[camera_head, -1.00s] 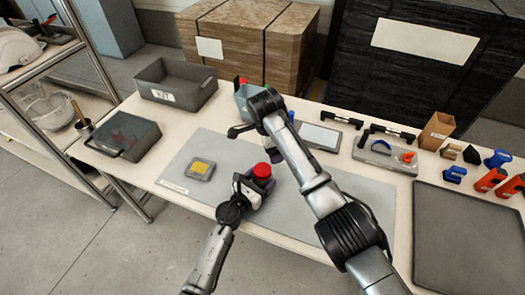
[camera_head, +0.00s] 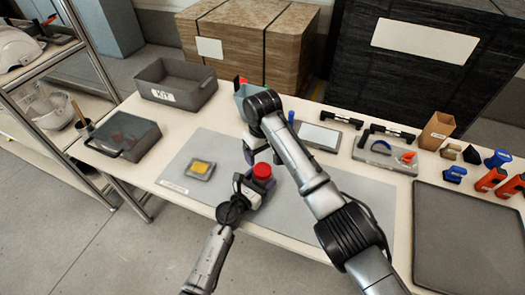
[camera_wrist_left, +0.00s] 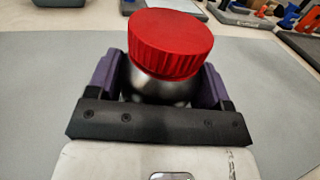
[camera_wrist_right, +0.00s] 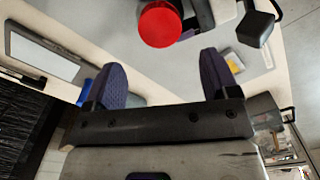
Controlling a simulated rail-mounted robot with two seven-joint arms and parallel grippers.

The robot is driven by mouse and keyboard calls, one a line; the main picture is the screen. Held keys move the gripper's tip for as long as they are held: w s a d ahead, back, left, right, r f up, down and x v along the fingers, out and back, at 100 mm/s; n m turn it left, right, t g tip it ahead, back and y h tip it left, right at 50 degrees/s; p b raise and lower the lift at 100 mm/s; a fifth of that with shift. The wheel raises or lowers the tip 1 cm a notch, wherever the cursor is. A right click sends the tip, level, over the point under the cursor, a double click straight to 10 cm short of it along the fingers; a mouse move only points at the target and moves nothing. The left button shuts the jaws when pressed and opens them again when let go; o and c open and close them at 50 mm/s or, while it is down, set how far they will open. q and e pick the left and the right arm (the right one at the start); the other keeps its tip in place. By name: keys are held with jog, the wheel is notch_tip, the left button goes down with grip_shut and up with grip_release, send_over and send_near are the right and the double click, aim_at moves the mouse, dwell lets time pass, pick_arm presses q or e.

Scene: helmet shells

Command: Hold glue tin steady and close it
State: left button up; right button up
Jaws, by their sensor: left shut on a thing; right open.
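The glue tin is a silver metal tin (camera_wrist_left: 158,88) with a ribbed red cap (camera_wrist_left: 170,42) on top; the cap also shows in the head view (camera_head: 262,171). My left gripper (camera_head: 250,186) is shut around the tin's body, below the cap, and the tin stands upright over the grey mat. My right gripper (camera_wrist_right: 160,85) is open and empty, with its purple fingers pointing toward the red cap (camera_wrist_right: 160,25), apart from it. In the head view the right gripper is partly hidden behind its own wrist. Whether the cap is fully seated cannot be told.
The grey mat (camera_head: 340,195) is mostly clear, with a small pad holding a yellow piece (camera_head: 201,169) on it. A grey KIT bin (camera_head: 178,92) and a dark box (camera_head: 125,136) stand left. Handles, clamps and a dark tray (camera_head: 470,240) lie right.

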aim_at(262, 169)
jog(key=shift+n, duration=1.2)
jog(key=shift+f, duration=0.1)
jog(key=shift+f, duration=3.9)
jog(key=shift+c, duration=0.2)
jog(key=c, duration=0.9)
jog(key=m, duration=0.5)
jog(key=o, duration=1.1)
